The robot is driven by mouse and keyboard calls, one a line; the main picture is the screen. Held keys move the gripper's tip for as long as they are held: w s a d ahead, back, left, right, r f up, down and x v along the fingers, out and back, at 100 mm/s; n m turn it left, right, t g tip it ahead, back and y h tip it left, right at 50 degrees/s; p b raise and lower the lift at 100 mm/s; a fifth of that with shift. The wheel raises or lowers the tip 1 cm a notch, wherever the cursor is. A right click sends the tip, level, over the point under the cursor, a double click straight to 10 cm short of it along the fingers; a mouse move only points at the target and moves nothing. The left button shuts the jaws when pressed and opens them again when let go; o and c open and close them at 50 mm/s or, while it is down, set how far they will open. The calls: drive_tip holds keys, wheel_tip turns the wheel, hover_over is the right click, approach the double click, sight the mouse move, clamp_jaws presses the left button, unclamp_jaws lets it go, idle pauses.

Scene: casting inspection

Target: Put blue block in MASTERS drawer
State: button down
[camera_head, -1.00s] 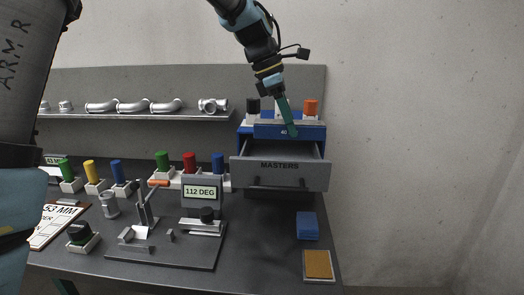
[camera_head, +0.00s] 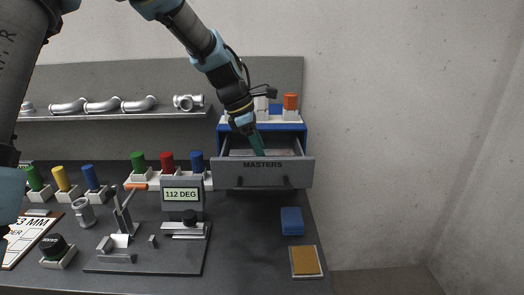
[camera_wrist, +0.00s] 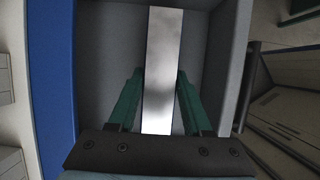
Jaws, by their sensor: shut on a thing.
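The MASTERS drawer (camera_head: 263,172) is pulled open from the blue cabinet (camera_head: 303,131). My gripper (camera_head: 261,153) reaches down into it, its fingers inside the drawer walls. In the wrist view, the teal fingers (camera_wrist: 160,75) are shut on a shiny silvery bar (camera_wrist: 162,60); no blue face of it shows. The grey drawer wall (camera_wrist: 228,70) stands to the right of the fingers. A blue block (camera_head: 291,221) lies on the table below and right of the drawer, away from my gripper. Whether the bar touches the drawer floor cannot be told.
An orange-topped pad (camera_head: 305,261) lies at the table's front right. A gauge stand with a 112 DEG display (camera_head: 181,194) is left of the drawer. Coloured cylinders stand along the table's left. A shelf (camera_head: 120,116) holds pipe fittings. The table below the drawer is mostly clear.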

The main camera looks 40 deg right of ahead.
drive_tip(key=shift+c, duration=1.7)
unclamp_jaws()
drive_tip(key=shift+f, duration=0.1)
drive_tip(key=b+v, duration=0.1)
drive_tip(key=v, duration=1.1)
drive_tip(key=shift+b, duration=0.4)
